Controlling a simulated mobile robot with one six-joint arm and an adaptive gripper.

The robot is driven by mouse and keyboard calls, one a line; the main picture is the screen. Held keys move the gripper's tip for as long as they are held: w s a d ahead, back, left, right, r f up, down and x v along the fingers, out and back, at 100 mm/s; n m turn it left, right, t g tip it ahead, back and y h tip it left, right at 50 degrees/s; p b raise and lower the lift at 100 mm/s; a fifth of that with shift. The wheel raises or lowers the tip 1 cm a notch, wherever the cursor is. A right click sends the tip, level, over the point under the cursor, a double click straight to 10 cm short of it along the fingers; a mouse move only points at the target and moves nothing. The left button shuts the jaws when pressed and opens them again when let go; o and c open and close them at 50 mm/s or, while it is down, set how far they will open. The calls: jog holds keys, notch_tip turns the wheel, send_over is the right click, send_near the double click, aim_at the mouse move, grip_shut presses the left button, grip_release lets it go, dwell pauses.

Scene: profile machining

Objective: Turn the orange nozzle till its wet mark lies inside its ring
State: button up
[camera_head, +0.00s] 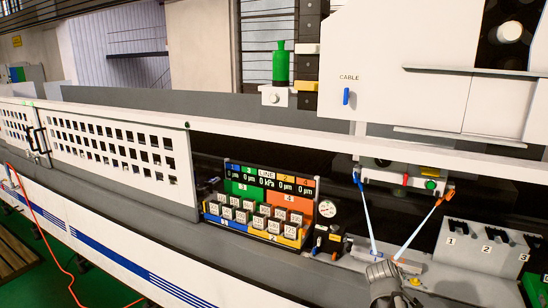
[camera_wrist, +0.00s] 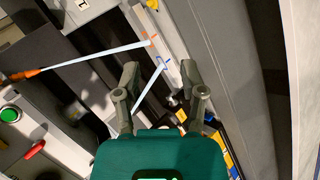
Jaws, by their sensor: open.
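The orange nozzle (camera_head: 446,194) sits at the right end of the spray unit under the white cover. Its pale jet runs down left to the grey strip, near an orange ring (camera_wrist: 151,40). Whether the wet mark lies inside that ring is too small to tell. In the wrist view the orange nozzle (camera_wrist: 22,75) is at the left edge, its jet crossing to the ring. A blue nozzle (camera_head: 357,177) sends a second jet down to a blue ring (camera_wrist: 163,66). My gripper (camera_wrist: 160,82) is open and empty over the strip, apart from the orange nozzle. It also shows low in the head view (camera_head: 382,272).
The spray unit carries a red knob (camera_head: 405,180) and a green button (camera_head: 430,185). A grey block with numbered slots (camera_head: 478,242) stands right of my gripper. A colourful display panel with keys (camera_head: 265,203) stands left. The white cover (camera_head: 450,150) overhangs the nozzles.

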jog(key=s+a+f+m+g+y+b, duration=0.1)
jog(key=s+a+f+m+g+y, duration=0.1)
jog(key=s+a+f, duration=0.2)
jog(key=s+a+f+m+g+y+b, duration=0.1)
jog(key=s+a+f+g+y+b, duration=0.1)
jog(key=a, duration=0.8)
jog(key=s+a+f+m+g+y+b, duration=0.1)
jog(key=s+a+f+m+g+y, duration=0.1)
jog(key=s+a+f, duration=0.3)
jog(key=shift+s+a+f+m+y+b, duration=0.35)
jog(key=shift+a+y, duration=0.25)
jog(key=shift+a, duration=0.6)
